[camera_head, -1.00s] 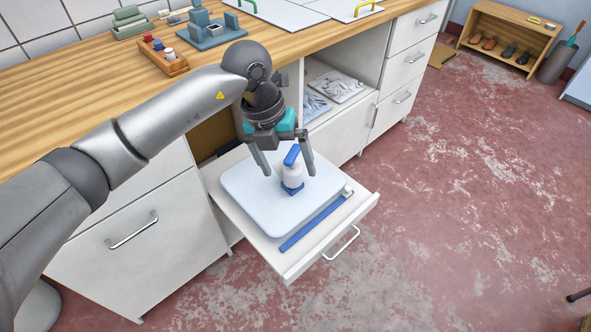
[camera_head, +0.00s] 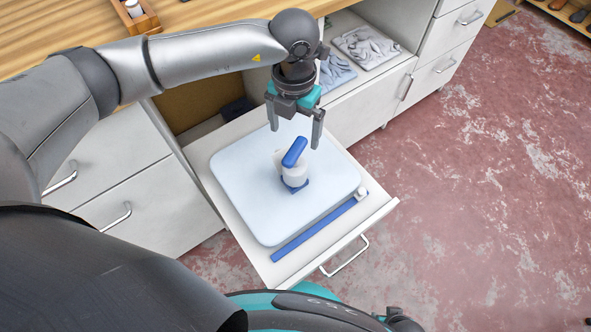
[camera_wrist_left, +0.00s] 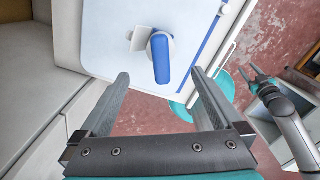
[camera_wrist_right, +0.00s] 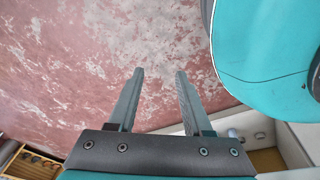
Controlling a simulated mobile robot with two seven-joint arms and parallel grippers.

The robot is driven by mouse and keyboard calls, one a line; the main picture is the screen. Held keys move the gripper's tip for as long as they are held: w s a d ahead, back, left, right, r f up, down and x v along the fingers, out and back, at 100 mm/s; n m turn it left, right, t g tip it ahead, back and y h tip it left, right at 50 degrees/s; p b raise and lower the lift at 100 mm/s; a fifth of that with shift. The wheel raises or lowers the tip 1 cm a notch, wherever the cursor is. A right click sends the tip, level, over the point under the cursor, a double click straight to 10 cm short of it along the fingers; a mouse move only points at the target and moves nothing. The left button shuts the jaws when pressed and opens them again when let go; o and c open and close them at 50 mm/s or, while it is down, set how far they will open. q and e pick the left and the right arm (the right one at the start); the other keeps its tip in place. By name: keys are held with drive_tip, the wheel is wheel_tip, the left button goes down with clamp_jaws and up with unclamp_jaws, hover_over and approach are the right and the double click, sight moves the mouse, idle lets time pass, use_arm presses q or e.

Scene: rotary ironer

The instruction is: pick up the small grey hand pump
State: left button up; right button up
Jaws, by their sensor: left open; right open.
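A small hand pump (camera_head: 293,170) with a pale grey-white body, a blue top handle and a blue foot stands on a pale rounded slab (camera_head: 238,165) in the open drawer. My left gripper (camera_head: 296,136) is open and empty, pointing down. In the head view its fingertips appear just behind and above the pump's handle, apart from it. In the left wrist view the pump (camera_wrist_left: 161,60) lies just beyond the gap between the fingertips, and the handle hides much of its body. My right gripper (camera_wrist_right: 160,74) is open and empty over the red floor.
The open drawer (camera_head: 375,212) has a blue bar (camera_head: 315,230) with a pale end beside the slab. A wooden worktop (camera_head: 75,45) is above, behind the left arm. A cubby holds grey patterned trays (camera_head: 366,47). The floor (camera_head: 480,200) at the right is free.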

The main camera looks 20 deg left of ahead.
sight(295, 149)
use_arm(q)
wheel_tip(295, 149, down, 4)
drive_tip(key=shift+r+b, duration=0.1)
drive_tip(key=shift+b, duration=0.4)
drive_tip(key=shift+f+b, duration=0.7)
drive_tip(key=shift+f, duration=1.1)
wheel_tip(295, 149, down, 2)
drive_tip(key=shift+d+f+b, duration=0.1)
drive_tip(key=shift+b, duration=0.4)
drive_tip(key=shift+s+f, duration=0.1)
drive_tip(key=shift+f, duration=0.5)
use_arm(e)
drive_tip(key=w+a+r, duration=0.4)
drive_tip(key=w+r, duration=0.1)
drive_tip(key=shift+w+a+r+y, duration=0.25)
drive_tip(key=shift+w+r+y, duration=0.05)
use_arm(q)
clamp_jaws()
